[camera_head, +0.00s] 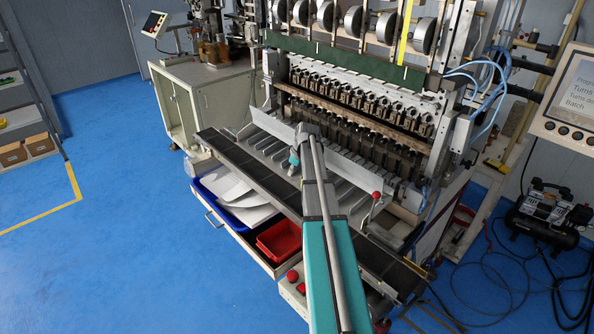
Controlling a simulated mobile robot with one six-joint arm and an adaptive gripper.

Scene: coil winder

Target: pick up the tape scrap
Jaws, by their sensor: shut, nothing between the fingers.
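I cannot make out a tape scrap for certain in the head view. A yellow strip (406,32) hangs at the top of the coil winder (360,110), in front of its green bar; I cannot tell whether it is the scrap. My teal and grey arm reaches up from the bottom over the machine's front. At its far end my gripper (292,171) shows small, pointing down above the slotted front ledge. It is shut and empty. Its fingertips are too small to see clearly, and my arm hides part of the ledge.
A long dark rail (245,170) runs along the machine's front. An open drawer (240,232) below holds a blue tray (213,196) with white sheets and a red bin (281,240). A red-knobbed lever (374,199) stands right of my arm. Blue floor is free at left.

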